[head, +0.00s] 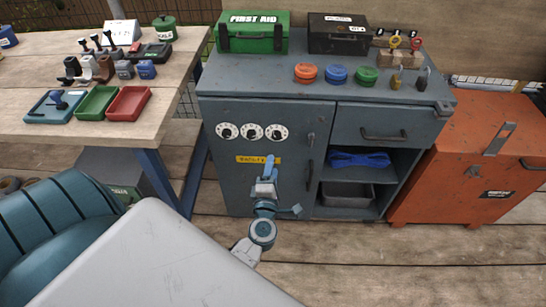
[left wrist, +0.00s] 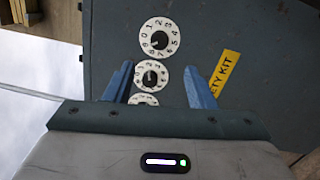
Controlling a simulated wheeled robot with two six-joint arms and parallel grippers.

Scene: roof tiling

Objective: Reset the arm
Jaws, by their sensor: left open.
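My left gripper (head: 269,168) is in front of the blue-grey cabinet (head: 262,185), just below its yellow label and the three white dials (head: 252,131). In the left wrist view its two blue fingers (left wrist: 158,75) stand apart with nothing held between them. The dials show beyond and between the fingers, with the yellow label (left wrist: 225,72) to the right. I cannot tell the exact gap between fingertips and cabinet door. My right gripper is not in view.
A green first aid box (head: 253,44) and a black box (head: 340,45) stand on the cabinet, with orange, blue and green round containers in front. A wooden table (head: 28,98) with trays is at left. An orange chest (head: 440,175) stands at right. Wooden floor is clear at lower right.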

